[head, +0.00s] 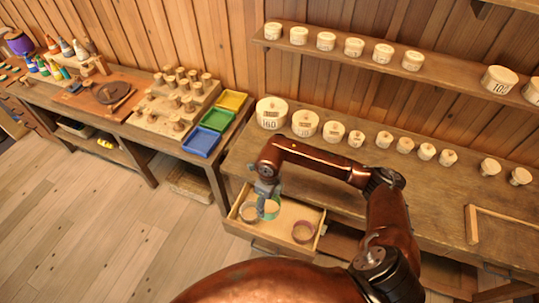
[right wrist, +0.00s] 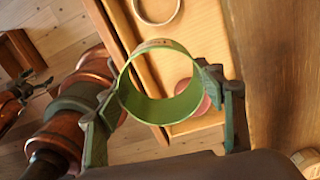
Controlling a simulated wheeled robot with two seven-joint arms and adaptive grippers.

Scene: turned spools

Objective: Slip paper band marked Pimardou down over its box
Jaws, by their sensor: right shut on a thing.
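My right gripper (head: 268,190) is shut on a green paper band (head: 271,209), holding it over the open drawer; the right wrist view shows the fingers on both sides of this open ring (right wrist: 160,103). Any name on it is unreadable. A pale band (head: 249,212) and a dark red band (head: 303,232) lie in the drawer (head: 283,231). Round pale boxes stand along the bench, among them a large one (head: 271,114) and a slightly smaller one (head: 305,124); I cannot tell which is Pimardou. A small dark fork, perhaps my left gripper (right wrist: 34,85), shows in the right wrist view.
A wall shelf (head: 340,59) above the bench carries more round boxes. On the left table are yellow, green and blue trays (head: 201,141) and several wooden spools. A wooden frame (head: 500,228) lies on the bench at right. The bench front between drawer and frame is mostly clear.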

